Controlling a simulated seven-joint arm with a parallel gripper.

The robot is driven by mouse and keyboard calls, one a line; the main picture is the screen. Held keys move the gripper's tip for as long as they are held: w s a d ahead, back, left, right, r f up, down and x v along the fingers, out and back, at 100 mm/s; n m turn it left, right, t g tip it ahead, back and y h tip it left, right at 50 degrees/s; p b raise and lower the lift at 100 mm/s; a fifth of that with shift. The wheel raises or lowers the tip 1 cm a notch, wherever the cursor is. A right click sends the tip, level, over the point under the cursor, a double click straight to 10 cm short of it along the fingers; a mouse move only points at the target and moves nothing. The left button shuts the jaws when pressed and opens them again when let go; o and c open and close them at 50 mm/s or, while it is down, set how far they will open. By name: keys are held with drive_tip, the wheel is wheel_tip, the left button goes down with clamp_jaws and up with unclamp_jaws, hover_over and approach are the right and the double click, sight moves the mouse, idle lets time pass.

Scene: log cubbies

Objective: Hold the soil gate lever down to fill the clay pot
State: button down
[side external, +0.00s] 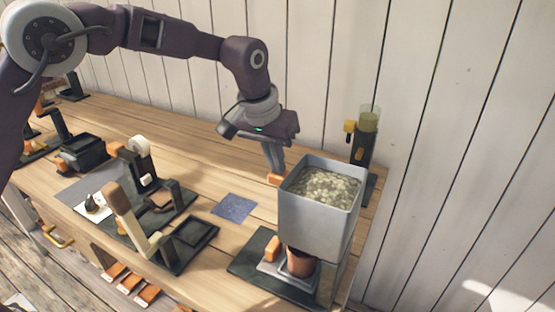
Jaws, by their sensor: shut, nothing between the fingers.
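A grey square hopper (318,224) full of pale, grainy soil (325,184) stands at the right end of the bench. The clay pot (300,264) sits under it on a small stand, its upper part shaded by the hopper. An orange lever tip (275,179) shows at the hopper's left side. My gripper (277,172) points down with its fingers shut and empty, right at this orange tip. I cannot tell whether the fingers touch it or whether the lever is pressed down. The pot's inside is hidden.
An orange block (272,248) stands beside the pot on the dark base (245,263). A dispenser with a clear cup (369,118) stands behind the hopper. A blue mat (234,208) lies to the left. Farther left are a wooden-handled press (122,211) and other devices. A plank wall is behind.

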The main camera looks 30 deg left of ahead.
drive_tip(key=shift+a+f+h, duration=0.45)
drive_tip(key=shift+f+h, duration=0.25)
drive_tip(key=shift+f, duration=0.4)
drive_tip(key=shift+s+a+f, duration=0.1)
drive_tip(key=shift+s+f, duration=0.05)
drive_tip(key=shift+f, duration=0.1)
idle(0.6)
drive_tip(key=shift+r, duration=0.4)
drive_tip(key=w+a+v, duration=0.1)
drive_tip(key=v, duration=1.2)
drive_tip(key=shift+a+r, duration=0.2)
drive_tip(key=shift+r, duration=0.15)
drive_tip(key=shift+w, duration=0.15)
